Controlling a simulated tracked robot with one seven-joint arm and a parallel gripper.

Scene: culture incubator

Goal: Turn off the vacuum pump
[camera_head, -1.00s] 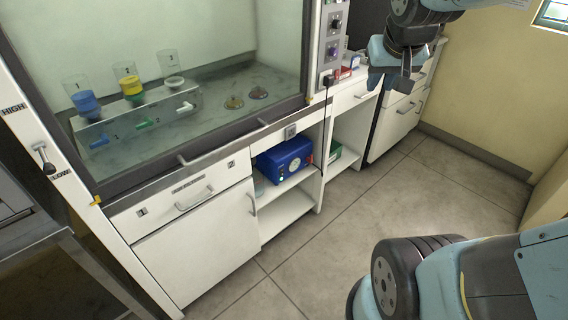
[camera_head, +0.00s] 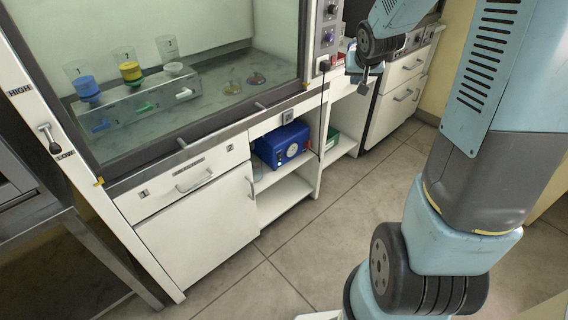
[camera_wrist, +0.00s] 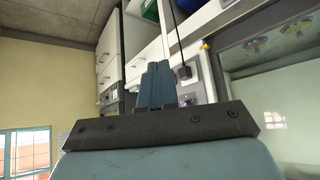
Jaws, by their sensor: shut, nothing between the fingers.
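The vacuum pump appears to be the blue box (camera_head: 282,145) with a pale round dial on its front, standing on the open shelf under the fume hood. Its on or off state cannot be told. In the wrist view, part of a blue thing (camera_wrist: 182,8) at the top edge looks like the same box. My gripper (camera_head: 363,87) is in front of the right end of the hood, above and to the right of the blue box and apart from it. In the wrist view, my gripper (camera_wrist: 158,65) has its fingers together, empty, near a black plug on a white panel.
A black cord (camera_head: 323,100) hangs from the hood's control post (camera_head: 327,40), which has several knobs. A green box (camera_head: 332,137) sits on the shelf right of the blue one. Glassware stands in the hood. White drawers (camera_head: 402,90) stand right. The floor (camera_head: 330,215) in front is clear.

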